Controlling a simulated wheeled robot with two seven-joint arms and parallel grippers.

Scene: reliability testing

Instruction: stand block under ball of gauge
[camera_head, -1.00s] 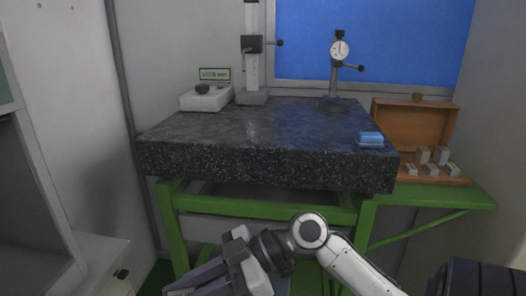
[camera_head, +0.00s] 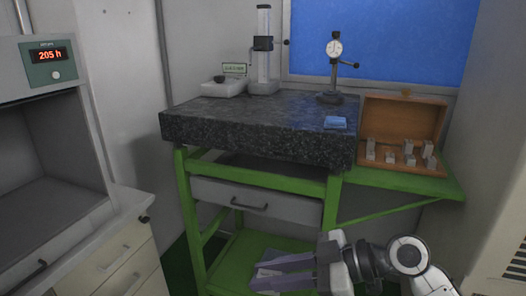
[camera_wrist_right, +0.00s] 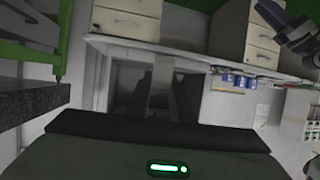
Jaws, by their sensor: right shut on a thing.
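The dial gauge (camera_head: 334,50) stands on its post and base at the back right of the dark granite plate (camera_head: 240,118). Its ball is too small to make out. My right gripper (camera_head: 265,274) is low in front of the green stand, below the plate and well away from the gauge. It is shut on what seems to be a small grey block (camera_wrist_right: 163,72), seen between its fingers in the right wrist view; its outline is unclear. Other grey blocks (camera_head: 390,157) stand in an open wooden case (camera_head: 432,165) right of the plate.
A height stand (camera_head: 264,50) and a white display box (camera_head: 224,88) are at the plate's back left. An oven-like unit (camera_head: 48,100) stands at left. The plate's middle is clear.

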